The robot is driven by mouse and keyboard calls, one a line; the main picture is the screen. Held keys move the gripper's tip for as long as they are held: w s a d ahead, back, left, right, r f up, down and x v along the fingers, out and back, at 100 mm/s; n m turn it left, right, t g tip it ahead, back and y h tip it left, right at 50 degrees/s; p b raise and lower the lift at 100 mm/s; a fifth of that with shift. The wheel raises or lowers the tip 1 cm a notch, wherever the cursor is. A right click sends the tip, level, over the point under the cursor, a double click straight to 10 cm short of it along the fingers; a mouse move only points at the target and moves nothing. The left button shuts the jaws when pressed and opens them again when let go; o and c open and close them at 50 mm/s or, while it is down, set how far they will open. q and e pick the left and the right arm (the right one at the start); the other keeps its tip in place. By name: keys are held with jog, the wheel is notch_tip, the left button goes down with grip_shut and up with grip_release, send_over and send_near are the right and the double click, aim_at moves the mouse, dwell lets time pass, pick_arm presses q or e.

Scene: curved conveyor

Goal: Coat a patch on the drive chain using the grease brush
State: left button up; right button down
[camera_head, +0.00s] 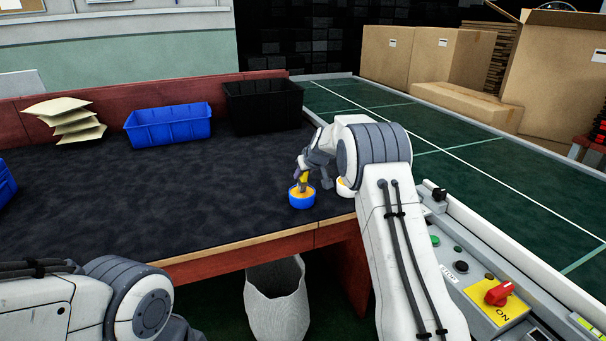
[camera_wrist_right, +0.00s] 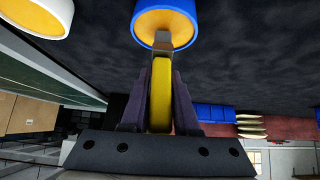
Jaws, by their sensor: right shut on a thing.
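My right gripper (camera_head: 301,169) is over the near right part of the dark table and shut on the yellow handle of the grease brush (camera_head: 304,180). In the right wrist view the brush handle (camera_wrist_right: 160,92) sits between the two fingers, its metal collar reaching to a blue pot (camera_head: 302,202) with orange-yellow contents. The brush tip is hidden at or in the pot; I cannot tell how deep. The pot also shows in the right wrist view (camera_wrist_right: 180,12). I do not see a drive chain. Only part of my left arm shows, not its gripper.
A white pot (camera_head: 344,187) with yellow contents stands beside the blue pot, partly behind my right arm. A blue bin (camera_head: 168,127), a black bin (camera_head: 263,105) and stacked pale packets (camera_head: 70,118) stand at the back. The green conveyor (camera_head: 470,165) runs on the right.

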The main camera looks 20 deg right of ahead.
jog(key=shift+s+f+b, duration=0.1)
jog(key=shift+f+b, duration=0.25)
jog(key=shift+f, duration=0.05)
dwell(1.3)
jog(key=shift+r, duration=0.1)
jog(key=shift+r+p, duration=2.6)
jog(key=shift+r, duration=1)
jog(key=shift+f, duration=0.15)
notch_tip(320, 180, down, 7)
jog(key=b, duration=0.5)
